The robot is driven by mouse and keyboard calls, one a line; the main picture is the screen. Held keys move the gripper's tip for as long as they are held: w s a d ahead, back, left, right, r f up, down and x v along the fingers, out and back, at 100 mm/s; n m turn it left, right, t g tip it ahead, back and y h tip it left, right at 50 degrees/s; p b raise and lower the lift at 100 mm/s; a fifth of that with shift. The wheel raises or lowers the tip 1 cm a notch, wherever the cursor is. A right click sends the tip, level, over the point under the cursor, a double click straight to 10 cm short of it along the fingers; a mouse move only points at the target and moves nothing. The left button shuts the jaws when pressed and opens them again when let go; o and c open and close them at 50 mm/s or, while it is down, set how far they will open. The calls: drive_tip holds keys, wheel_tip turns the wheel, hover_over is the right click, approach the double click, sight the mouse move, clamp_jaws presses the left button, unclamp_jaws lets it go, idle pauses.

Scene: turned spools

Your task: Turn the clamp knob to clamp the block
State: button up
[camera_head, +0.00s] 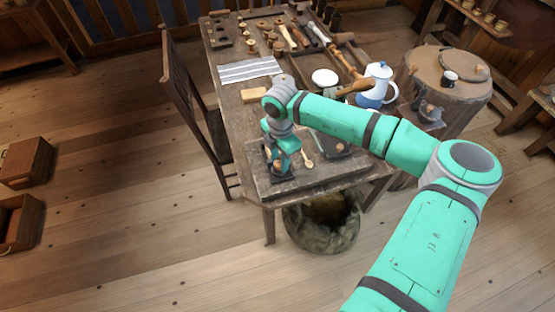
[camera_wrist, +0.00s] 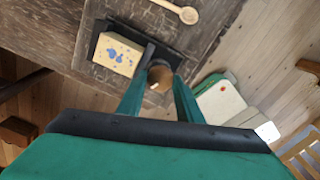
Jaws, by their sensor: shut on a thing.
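The block (camera_wrist: 118,55), pale yellow with blue spots, sits in the dark clamp (camera_wrist: 166,51) at the table's edge in the wrist view. The clamp's jaw stands close against the block's right side; I cannot tell whether it touches. The round brown clamp knob (camera_wrist: 160,76) is to the right of that jaw. My gripper (camera_wrist: 158,83) is shut on the knob, with a green finger on either side. In the head view my gripper (camera_head: 281,166) points down at the near end of the table, and it and the wrist mostly hide the clamp, block and knob.
A wooden spoon (camera_head: 307,159) lies right of my gripper. Behind are a yellowish block (camera_head: 254,95), a striped cloth (camera_head: 249,70), a white plate (camera_head: 325,77) and a blue-white pot (camera_head: 376,86). A chair (camera_head: 187,95) stands at the table's left side.

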drive_tip(key=shift+s+d, duration=0.15)
drive_tip(key=shift+d, duration=0.05)
drive_tip(key=o, duration=1)
drive_tip(key=shift+o, duration=0.2)
drive_tip(key=shift+a+r, duration=0.1)
drive_tip(key=shift+r, duration=0.25)
drive_tip(key=r, duration=0.6)
drive_tip(key=shift+d+r, duration=0.15)
drive_tip(key=shift+d, duration=0.05)
drive_tip(key=shift+a+r, duration=0.1)
drive_tip(key=shift+r, duration=0.4)
